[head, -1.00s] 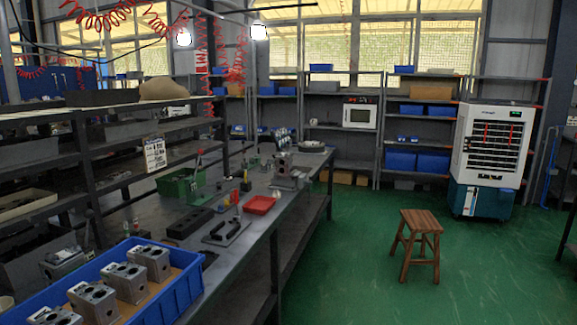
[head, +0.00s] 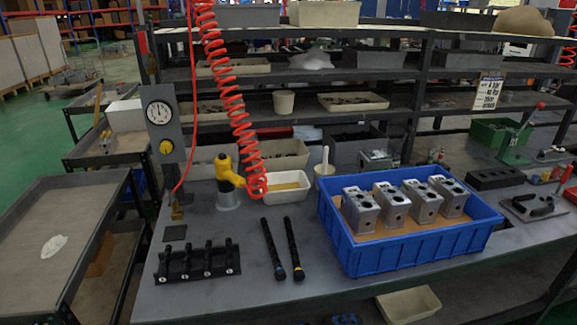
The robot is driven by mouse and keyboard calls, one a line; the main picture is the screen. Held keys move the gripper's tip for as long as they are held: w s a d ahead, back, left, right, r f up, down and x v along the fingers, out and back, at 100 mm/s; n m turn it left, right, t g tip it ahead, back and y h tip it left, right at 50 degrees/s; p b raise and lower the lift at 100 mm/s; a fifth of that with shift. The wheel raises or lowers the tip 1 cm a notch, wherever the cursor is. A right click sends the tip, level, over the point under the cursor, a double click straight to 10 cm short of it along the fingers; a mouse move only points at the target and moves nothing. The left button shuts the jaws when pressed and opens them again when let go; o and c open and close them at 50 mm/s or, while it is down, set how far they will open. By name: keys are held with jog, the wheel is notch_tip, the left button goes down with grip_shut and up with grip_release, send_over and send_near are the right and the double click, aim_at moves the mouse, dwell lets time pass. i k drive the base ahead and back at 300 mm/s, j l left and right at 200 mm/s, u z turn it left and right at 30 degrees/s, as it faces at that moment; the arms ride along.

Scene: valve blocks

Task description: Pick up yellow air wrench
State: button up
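The yellow air wrench (head: 229,172) stands upright in a grey round holder (head: 228,198) on the workbench, left of centre in the head view. A red coiled hose (head: 228,95) hangs from above and reaches down beside it. My gripper is not in view.
A blue crate (head: 420,242) with several metal valve blocks (head: 393,205) stands right of the wrench. Two black rods (head: 273,248) and a black rack (head: 198,264) lie in front. A gauge stand (head: 160,115) rises just left. A cream tray (head: 285,187) sits close on the right.

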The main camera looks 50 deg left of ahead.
aim_at(226, 180)
jog(key=u, duration=2.45)
